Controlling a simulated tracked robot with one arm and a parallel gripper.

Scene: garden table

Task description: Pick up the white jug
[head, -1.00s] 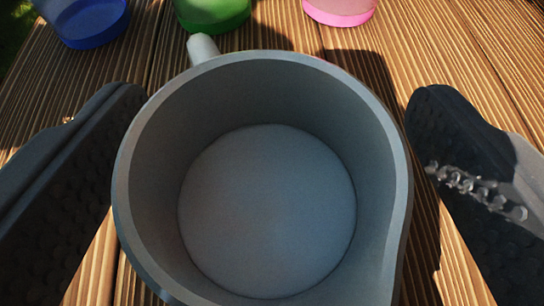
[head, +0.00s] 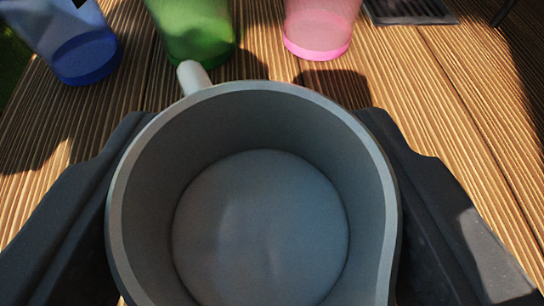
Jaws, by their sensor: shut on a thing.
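The white jug (head: 260,225), grey in the shade, fills the lower middle of the head view. I look down into it and it is empty. Its handle (head: 192,76) points away at the upper left of the rim. My gripper (head: 255,125) is shut on the jug, with one dark finger pressed against its left side and the other against its right side. The jug hides its own base, so I cannot tell whether it touches the table.
A blue cup (head: 70,42), a green cup (head: 195,30) and a pink cup (head: 318,28) stand in a row beyond the jug. A dark slatted object (head: 410,10) lies at the top right. The slatted wooden table (head: 450,110) is bare on the right.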

